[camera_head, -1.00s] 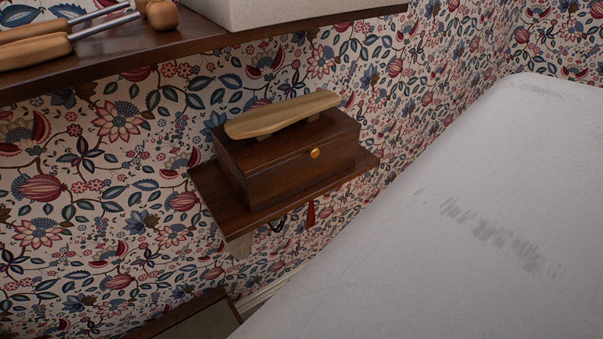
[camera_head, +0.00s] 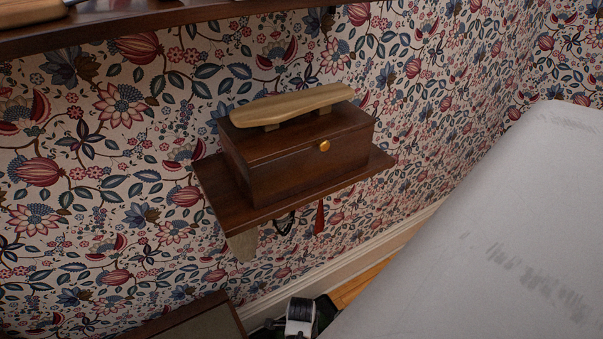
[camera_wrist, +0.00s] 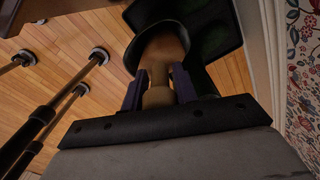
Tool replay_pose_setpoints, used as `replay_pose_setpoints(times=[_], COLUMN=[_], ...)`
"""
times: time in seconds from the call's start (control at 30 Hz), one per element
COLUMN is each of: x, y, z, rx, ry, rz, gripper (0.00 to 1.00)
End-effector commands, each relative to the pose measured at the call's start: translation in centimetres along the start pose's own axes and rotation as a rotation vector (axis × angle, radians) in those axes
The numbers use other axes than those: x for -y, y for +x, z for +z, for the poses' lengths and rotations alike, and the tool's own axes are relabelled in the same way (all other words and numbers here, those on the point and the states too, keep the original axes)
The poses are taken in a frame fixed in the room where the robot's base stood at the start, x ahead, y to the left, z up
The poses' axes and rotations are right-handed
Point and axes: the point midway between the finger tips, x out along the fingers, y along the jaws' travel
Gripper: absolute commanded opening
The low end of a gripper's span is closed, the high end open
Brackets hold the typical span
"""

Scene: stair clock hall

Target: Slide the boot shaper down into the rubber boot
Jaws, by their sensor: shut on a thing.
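In the wrist view my gripper (camera_wrist: 158,88) is shut on the wooden boot shaper (camera_wrist: 157,76), gripping its narrow handle between two dark purple fingers. The shaper's wider brown part lies ahead of the fingers, within the dark round rim of the rubber boot (camera_wrist: 131,56). It appears to be in the boot's mouth; its lower end and its depth are hidden. The boot's lower part is mostly out of sight. In the head view part of my wrist shows at the bottom edge, but the fingers and shaper cannot be made out there.
A small wall shelf (camera_head: 222,195) holds a dark wooden box (camera_head: 300,165) with a pale wooden piece (camera_head: 290,108) on top. A dark tray-like surface (camera_wrist: 215,30) lies by the boot. Dark poles (camera_wrist: 45,115) stand at left over the wooden floor (camera_wrist: 60,50). Patterned wall is close at right.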

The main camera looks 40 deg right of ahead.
Motion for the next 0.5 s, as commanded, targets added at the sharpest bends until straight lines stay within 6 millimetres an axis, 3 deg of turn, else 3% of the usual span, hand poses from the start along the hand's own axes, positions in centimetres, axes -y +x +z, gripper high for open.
replay_pose_setpoints(times=[0.43, 0.47, 0.5], x=[0.06, 0.01, 0.01], y=[1.04, 1.09, 1.09], z=[-0.03, -0.01, -0.01], rx=[0.000, 0.000, 0.000], ry=[0.000, 0.000, 0.000], rz=[-0.001, 0.000, 0.000], gripper=[0.00, 0.33, 0.38])
